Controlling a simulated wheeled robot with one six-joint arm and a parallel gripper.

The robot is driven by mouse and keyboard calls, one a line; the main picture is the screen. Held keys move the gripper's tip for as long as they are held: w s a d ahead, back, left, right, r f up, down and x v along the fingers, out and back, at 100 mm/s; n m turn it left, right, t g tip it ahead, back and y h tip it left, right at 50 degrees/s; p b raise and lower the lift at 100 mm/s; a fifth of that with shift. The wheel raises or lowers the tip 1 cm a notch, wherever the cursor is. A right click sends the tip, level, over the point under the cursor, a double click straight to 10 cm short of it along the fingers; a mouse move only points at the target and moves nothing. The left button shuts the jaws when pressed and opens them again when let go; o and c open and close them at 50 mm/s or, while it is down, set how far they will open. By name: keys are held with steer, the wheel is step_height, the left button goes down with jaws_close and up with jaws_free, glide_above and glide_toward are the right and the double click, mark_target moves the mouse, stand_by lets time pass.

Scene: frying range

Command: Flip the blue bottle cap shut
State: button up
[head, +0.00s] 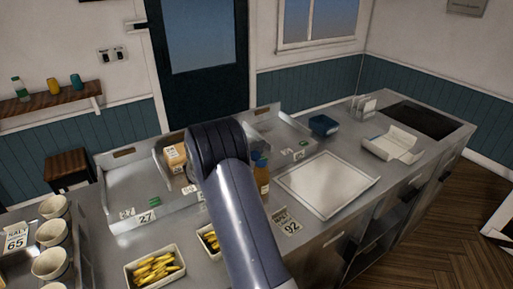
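A bottle with an orange-brown body (263,180) stands on the steel counter, just right of my arm. A blue cap (260,160) is at its top. The cap is too small here to tell whether its lid is up or down. My arm rises in front of the counter and bends over close to the bottle's left side. My gripper does not show; the arm hides whatever is behind its bend.
A steel tray (326,182) lies right of the bottle. A white open box (392,143) and a blue tub (323,124) are farther right and back. Trays of yellow food (155,270) are at the front. White cups (50,264) stand at the left.

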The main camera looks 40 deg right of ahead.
steer(key=shift+d, duration=0.1)
jaws_close()
stand_by(0.3)
